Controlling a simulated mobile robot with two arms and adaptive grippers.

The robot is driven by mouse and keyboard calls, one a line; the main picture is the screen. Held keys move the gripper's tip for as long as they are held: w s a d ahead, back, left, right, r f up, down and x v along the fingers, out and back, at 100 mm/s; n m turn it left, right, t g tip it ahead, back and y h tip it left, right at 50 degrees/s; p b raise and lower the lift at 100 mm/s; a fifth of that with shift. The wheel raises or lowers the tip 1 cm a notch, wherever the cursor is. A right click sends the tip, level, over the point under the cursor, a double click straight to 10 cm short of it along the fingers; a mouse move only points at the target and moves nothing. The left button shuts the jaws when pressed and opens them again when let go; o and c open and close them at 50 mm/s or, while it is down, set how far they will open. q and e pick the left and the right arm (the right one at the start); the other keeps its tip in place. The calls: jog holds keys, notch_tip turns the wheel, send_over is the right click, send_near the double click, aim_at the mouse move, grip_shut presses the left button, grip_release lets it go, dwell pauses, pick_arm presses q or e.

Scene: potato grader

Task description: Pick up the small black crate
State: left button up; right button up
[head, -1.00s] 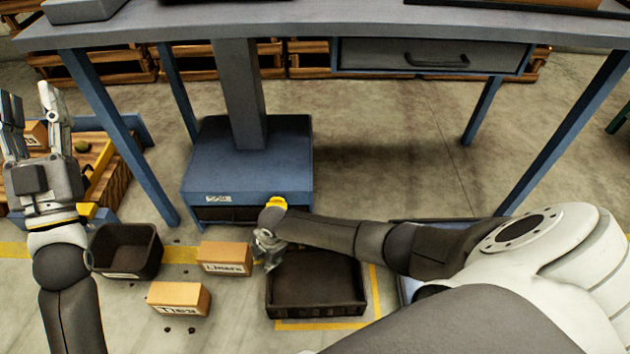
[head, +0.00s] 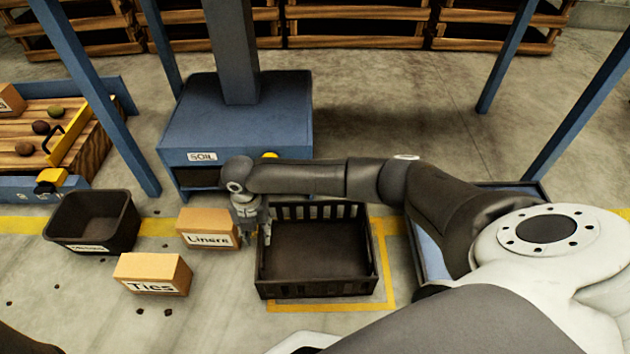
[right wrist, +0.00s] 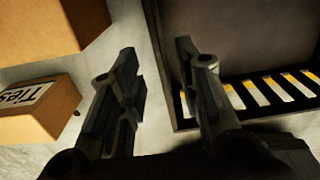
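The small black crate (head: 318,292) with slatted walls stands upright on the floor, partly inside a yellow floor outline, and looks empty. My right gripper (head: 250,236) points down at its left wall, beside the Liners box. In the right wrist view, the right gripper (right wrist: 160,85) is open. One finger is over the crate (right wrist: 178,112) side and the other is over the floor outside it, with the crate's edge between them. I cannot tell whether either finger touches the wall. My left gripper is not in view.
A cardboard Liners box (head: 208,228) stands close left of the crate, with a Ties box (head: 152,273) in front. A black labelled bin (head: 95,245) is farther left. A blue SOIL base (head: 235,130) stands behind. A blue-rimmed tray (head: 425,255) is at right.

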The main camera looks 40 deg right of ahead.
aim_at(259, 239)
notch_tip(259, 239, down, 4)
jog(key=shift+r+b, duration=0.15)
jog(key=shift+b, duration=0.75)
notch_tip(259, 239, down, 5)
jog(key=b, duration=0.5)
jog(key=shift+b, duration=0.35)
grip_shut()
